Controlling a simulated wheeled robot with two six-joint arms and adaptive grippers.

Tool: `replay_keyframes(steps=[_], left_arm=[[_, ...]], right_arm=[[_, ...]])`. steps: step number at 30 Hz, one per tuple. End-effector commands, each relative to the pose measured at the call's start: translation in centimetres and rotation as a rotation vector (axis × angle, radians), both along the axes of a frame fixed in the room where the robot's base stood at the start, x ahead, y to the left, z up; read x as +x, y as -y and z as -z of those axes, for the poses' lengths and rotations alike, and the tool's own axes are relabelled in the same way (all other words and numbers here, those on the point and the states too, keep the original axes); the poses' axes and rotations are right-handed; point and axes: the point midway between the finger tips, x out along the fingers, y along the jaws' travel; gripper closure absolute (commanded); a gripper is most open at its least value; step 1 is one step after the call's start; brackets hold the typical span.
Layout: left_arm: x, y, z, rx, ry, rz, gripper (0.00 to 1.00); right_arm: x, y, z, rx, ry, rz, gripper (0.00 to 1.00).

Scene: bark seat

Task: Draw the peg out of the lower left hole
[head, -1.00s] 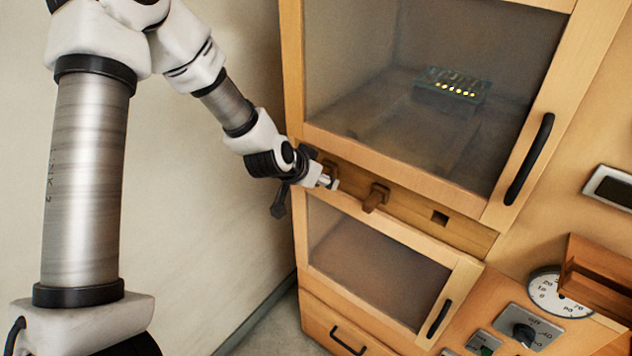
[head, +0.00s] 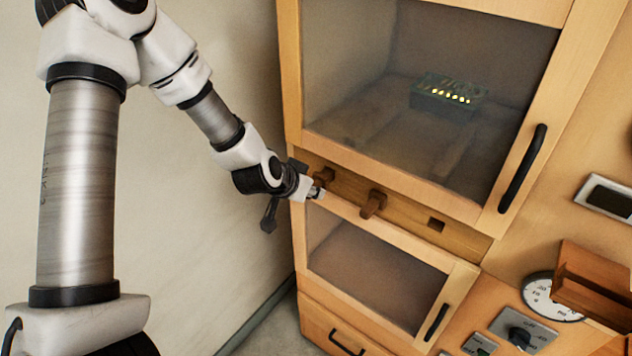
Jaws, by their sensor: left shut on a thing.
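A wooden rail runs between the two glazed doors of the cabinet. A brown peg (head: 323,177) sticks out at the rail's left end, partly hidden by my left gripper (head: 317,191). My left gripper is shut on this peg, coming from the left. How deep the peg sits in its hole cannot be seen. A second brown peg (head: 373,203) sticks out of the rail to the right, clear of the gripper. Further right is an empty square hole (head: 436,224). My right gripper is not in view.
The upper glazed door (head: 330,146) has a black handle (head: 523,168) and shows a dark box (head: 447,97) inside. The lower glazed door (head: 372,281) is shut. A bare wall stands close at left.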

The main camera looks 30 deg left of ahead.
Motion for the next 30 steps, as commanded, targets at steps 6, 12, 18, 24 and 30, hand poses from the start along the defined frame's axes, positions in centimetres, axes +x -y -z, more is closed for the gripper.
replay_keyframes(steps=[6, 12, 18, 24, 30], left_arm=[[-1.4, -0.1, -0.1, -0.003, -0.004, 0.000, 1.00], [-2.6, -0.1, -0.1, -0.002, -0.005, 0.000, 1.00], [-3.8, -0.3, -0.1, -0.002, -0.003, 0.001, 1.00], [-5.0, -0.3, -0.1, -0.002, -0.005, 0.001, 1.00], [-6.1, -0.5, -0.1, -0.003, -0.003, 0.000, 1.00]], right_arm=[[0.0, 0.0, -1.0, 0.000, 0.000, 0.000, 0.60], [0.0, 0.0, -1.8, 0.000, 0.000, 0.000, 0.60], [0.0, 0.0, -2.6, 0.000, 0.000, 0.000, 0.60], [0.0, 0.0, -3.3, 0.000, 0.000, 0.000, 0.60], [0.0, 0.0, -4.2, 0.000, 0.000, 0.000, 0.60]])
